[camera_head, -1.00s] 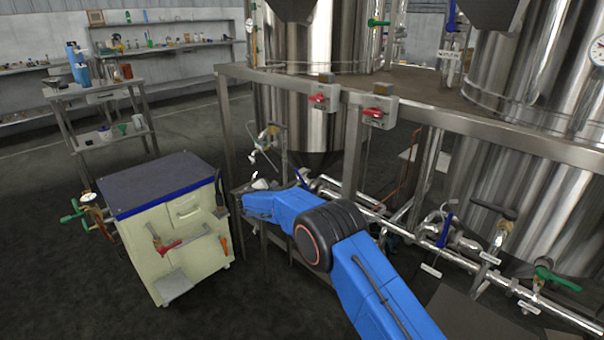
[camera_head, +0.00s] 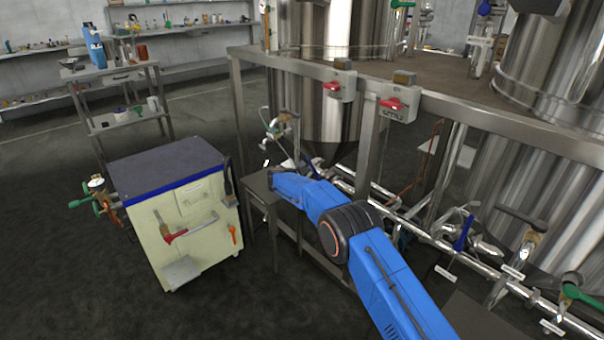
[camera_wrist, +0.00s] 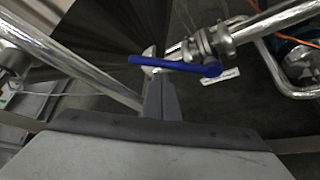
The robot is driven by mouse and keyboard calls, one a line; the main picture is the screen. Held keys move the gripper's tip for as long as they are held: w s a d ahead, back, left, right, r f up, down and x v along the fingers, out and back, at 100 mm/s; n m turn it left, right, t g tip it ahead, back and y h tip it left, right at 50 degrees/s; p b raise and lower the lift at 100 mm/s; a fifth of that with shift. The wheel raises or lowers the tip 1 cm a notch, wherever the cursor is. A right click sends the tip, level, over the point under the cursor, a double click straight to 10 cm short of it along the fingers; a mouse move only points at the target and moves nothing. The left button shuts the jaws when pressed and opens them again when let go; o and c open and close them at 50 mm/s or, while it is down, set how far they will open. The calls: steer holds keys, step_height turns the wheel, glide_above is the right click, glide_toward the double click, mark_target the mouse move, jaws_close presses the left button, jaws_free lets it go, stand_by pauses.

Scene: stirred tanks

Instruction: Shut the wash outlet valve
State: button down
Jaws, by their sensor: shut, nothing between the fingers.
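A valve with a blue lever (camera_wrist: 178,66) sits on a steel pipe in the wrist view. The lever lies at a slant to the pipe in the picture. A small white tag (camera_wrist: 220,77) hangs beside it, too blurred to read, so I cannot tell its name. My gripper (camera_wrist: 160,80) is shut and empty. Its fingertips are right beside the lever's middle in the picture; I cannot tell whether they touch it. In the head view my fingers cannot be made out at the end of the blue arm.
Another blue-handled valve (camera_head: 463,233) and a green-handled valve (camera_head: 580,294) sit further along the low pipework (camera_head: 420,230). Steel tanks (camera_head: 335,115) and a frame with red switches (camera_head: 334,86) stand behind. A cream cart (camera_head: 190,235) stands left. Floor at front left is clear.

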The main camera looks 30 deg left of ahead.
steer(key=shift+x, duration=0.95)
